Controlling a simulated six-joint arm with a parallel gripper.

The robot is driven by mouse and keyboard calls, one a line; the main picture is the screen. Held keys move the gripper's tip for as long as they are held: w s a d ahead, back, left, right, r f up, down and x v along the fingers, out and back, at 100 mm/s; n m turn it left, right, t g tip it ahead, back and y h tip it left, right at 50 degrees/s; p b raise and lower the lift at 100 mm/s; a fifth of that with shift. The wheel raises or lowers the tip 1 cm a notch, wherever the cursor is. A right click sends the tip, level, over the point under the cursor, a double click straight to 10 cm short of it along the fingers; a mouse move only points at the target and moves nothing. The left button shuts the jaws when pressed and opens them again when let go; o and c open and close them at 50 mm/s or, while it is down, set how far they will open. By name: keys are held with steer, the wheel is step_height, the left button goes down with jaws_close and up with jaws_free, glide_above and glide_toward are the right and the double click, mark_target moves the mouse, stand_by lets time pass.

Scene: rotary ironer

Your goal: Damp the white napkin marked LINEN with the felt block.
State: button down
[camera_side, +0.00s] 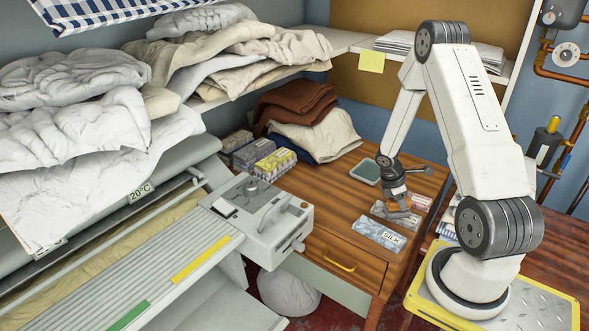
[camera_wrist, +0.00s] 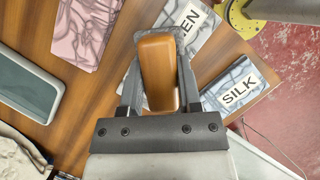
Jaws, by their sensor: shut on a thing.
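My gripper (camera_wrist: 158,88) is shut on the felt block (camera_wrist: 157,55), seen as an orange-brown wooden grip between the fingers. In the side view my gripper (camera_side: 397,194) points down at the table with the block (camera_side: 399,206) at its tips. The LINEN napkin (camera_wrist: 196,24) lies flat, pale with grey wavy marks; the block and fingers hide part of it and its label's first letters. In the side view the napkin (camera_side: 382,210) lies under the block. I cannot tell whether the block touches it. A shallow grey-rimmed tray (camera_wrist: 56,88) sits apart, also in the side view (camera_side: 356,179).
The SILK napkin (camera_side: 378,232) lies nearest the drawer; a pinkish napkin (camera_side: 420,202) lies on the other side. The ironer (camera_side: 250,222) stands left of the table. Cartons (camera_side: 272,165) and folded cloth (camera_side: 318,135) stand behind.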

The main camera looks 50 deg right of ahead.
stand_by(0.7)
steer(key=shift+r, duration=3.45)
steer(key=shift+r, duration=0.1)
step_height(320, 180, up, 16)
steer(key=r, duration=0.1)
steer(key=w+a+m+g+y, duration=0.15)
steer(key=w+a+m, duration=0.35)
steer(key=w+a, duration=1.2)
steer(key=w+a+m+y, duration=0.1)
steer(key=w+a+m, duration=0.1)
steer(key=a, duration=0.6)
steer(key=w+a+m+y, duration=0.1)
steer(key=w+a, duration=0.2)
steer(key=a, duration=0.4)
steer(key=f, duration=0.3)
steer(key=a+f, duration=0.1)
steer(key=f, duration=0.1)
steer(key=shift+s+f, duration=0.15)
steer(key=shift+s, duration=0.1)
